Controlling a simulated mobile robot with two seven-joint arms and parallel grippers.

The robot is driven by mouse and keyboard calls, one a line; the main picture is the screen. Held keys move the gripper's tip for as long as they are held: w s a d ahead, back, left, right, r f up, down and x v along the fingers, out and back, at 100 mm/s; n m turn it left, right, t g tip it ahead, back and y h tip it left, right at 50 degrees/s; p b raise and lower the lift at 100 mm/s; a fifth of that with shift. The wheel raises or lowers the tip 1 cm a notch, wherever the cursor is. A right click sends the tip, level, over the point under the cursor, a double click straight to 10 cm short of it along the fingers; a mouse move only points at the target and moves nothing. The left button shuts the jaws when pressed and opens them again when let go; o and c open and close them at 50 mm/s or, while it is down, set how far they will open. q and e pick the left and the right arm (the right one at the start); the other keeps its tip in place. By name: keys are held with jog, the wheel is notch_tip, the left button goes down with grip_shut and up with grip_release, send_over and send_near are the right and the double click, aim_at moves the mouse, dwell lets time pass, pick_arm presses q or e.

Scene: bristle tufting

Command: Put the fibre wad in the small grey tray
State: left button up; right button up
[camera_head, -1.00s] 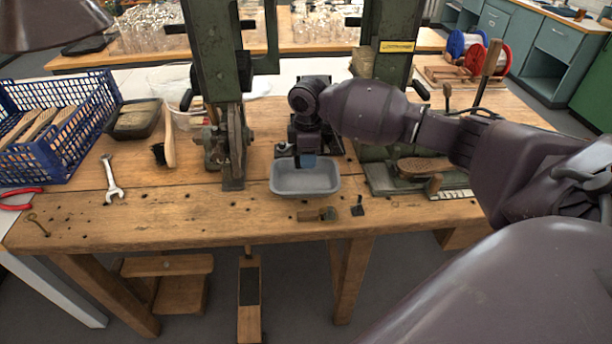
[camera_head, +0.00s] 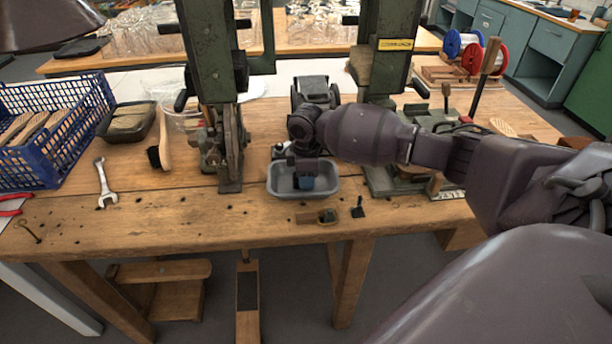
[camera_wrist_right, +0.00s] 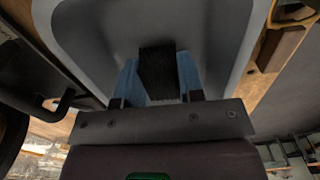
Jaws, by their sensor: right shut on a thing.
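The small grey tray (camera_head: 325,192) stands on the wooden bench near its front edge, between two green machine columns. My right gripper (camera_head: 306,183) reaches into the tray's outline from behind, its blue fingertips pointing down. In the right wrist view the gripper (camera_wrist_right: 160,80) is shut on the dark fibre wad (camera_wrist_right: 158,72), with one blue finger on each side. The tray's grey inside (camera_wrist_right: 215,45) fills the view behind the wad. I cannot tell whether the wad touches the tray floor. The wad is hidden in the head view. My left gripper is not in view.
A small wood piece (camera_head: 308,216) and a black bit (camera_head: 358,209) lie in front of the tray. A brush (camera_head: 161,143), a wrench (camera_head: 105,185) and a blue crate (camera_head: 75,125) are on the left. Green columns (camera_head: 212,55) flank the tray.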

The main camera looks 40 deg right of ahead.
jog(key=o, duration=0.7)
jog(key=shift+f, duration=0.1)
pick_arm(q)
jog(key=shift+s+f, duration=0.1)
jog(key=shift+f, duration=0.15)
pick_arm(e)
jog(key=shift+o, duration=1)
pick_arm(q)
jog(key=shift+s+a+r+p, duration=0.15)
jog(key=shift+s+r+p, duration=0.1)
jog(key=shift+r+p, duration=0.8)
pick_arm(e)
notch_tip(320, 180, up, 12)
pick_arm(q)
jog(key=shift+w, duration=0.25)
